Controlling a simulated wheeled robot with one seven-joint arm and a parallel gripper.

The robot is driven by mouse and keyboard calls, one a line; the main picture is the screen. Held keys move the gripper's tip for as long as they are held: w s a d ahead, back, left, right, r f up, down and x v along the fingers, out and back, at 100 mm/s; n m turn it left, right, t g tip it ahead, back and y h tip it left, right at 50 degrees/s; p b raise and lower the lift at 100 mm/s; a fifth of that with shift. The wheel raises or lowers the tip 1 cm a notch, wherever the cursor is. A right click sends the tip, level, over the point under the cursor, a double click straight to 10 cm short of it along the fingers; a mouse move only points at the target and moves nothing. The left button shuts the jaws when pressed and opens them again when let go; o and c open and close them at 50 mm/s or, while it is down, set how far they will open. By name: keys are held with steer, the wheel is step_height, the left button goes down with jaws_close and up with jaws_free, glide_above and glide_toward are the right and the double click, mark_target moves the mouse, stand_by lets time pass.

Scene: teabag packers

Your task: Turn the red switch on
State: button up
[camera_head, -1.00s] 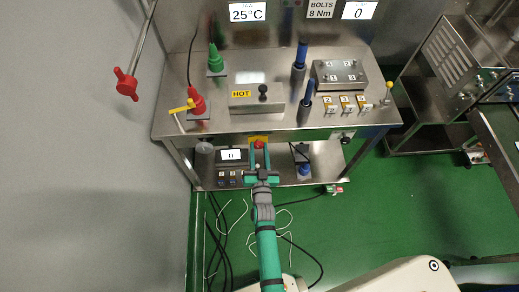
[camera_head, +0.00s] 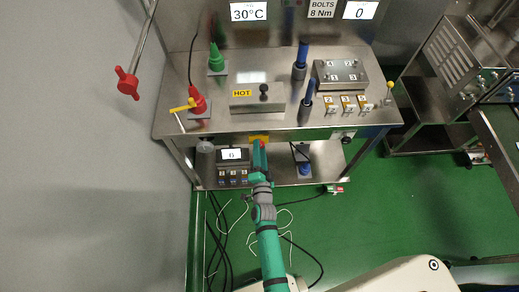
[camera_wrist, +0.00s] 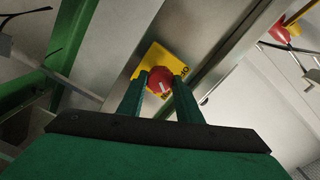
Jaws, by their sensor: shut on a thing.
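The red switch (camera_wrist: 158,76) is a round red knob with a white mark, on a yellow plate (camera_wrist: 168,57) with dark lettering. The plate (camera_head: 258,138) sits on the front edge of the steel bench, above the lower shelf. My gripper (camera_wrist: 160,84) has one finger on each side of the knob and is shut on it. In the head view my gripper (camera_head: 259,153) is seen nearly edge-on and hides most of the knob. The plate and bench edge look tilted in the wrist view.
A small display unit (camera_head: 233,155) stands on the lower shelf, left of my gripper. Cables lie on the green floor.

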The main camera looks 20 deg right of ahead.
steer(key=shift+m, duration=1.1)
steer(key=o, duration=1)
steer(key=shift+o, duration=0.2)
steer(key=shift+s, duration=0.1)
steer(key=v, duration=1)
steer(key=shift+s, duration=0.35)
